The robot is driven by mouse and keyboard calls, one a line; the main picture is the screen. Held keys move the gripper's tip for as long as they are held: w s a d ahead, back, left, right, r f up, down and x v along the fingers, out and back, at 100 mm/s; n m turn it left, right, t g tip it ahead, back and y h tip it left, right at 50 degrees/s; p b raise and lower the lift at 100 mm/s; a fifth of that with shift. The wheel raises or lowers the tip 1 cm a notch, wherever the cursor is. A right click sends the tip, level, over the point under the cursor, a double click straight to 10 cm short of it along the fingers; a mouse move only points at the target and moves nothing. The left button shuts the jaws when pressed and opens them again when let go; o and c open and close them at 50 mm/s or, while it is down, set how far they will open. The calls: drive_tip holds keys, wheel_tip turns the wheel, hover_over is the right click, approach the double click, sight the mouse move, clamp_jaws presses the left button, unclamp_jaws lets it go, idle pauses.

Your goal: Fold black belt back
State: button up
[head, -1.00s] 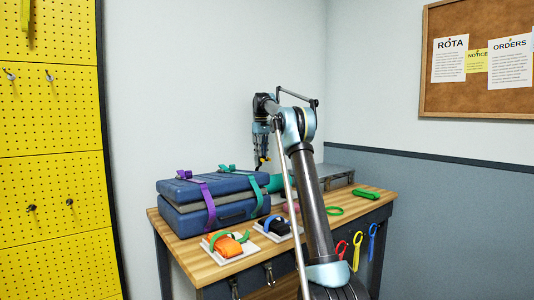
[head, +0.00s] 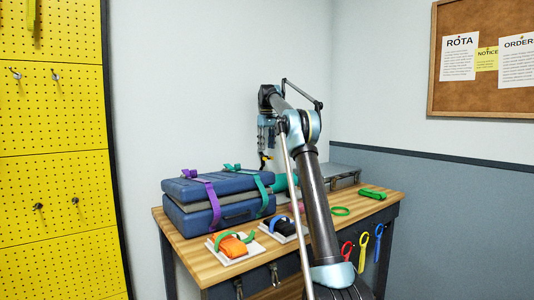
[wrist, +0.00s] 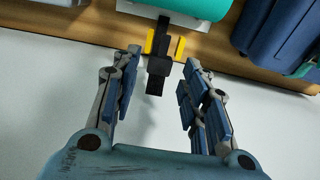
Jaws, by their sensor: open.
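A black belt (wrist: 157,72) shows in the wrist view, hanging off a teal roll (wrist: 190,8) with yellow pieces (wrist: 179,47) on both sides of it. Its free end lies between my open fingers, apart from both. My gripper (wrist: 155,85) is open and empty; in the head view it (head: 267,150) is over the far side of the bench, above the teal roll (head: 280,183). Another black strap (head: 282,227) lies on a white pad near the front, under a blue loop.
Stacked blue cases (head: 215,200) with purple and green straps stand left of the roll. A grey case (head: 342,174) is at the back right.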

drive_tip(key=shift+r, duration=1.8)
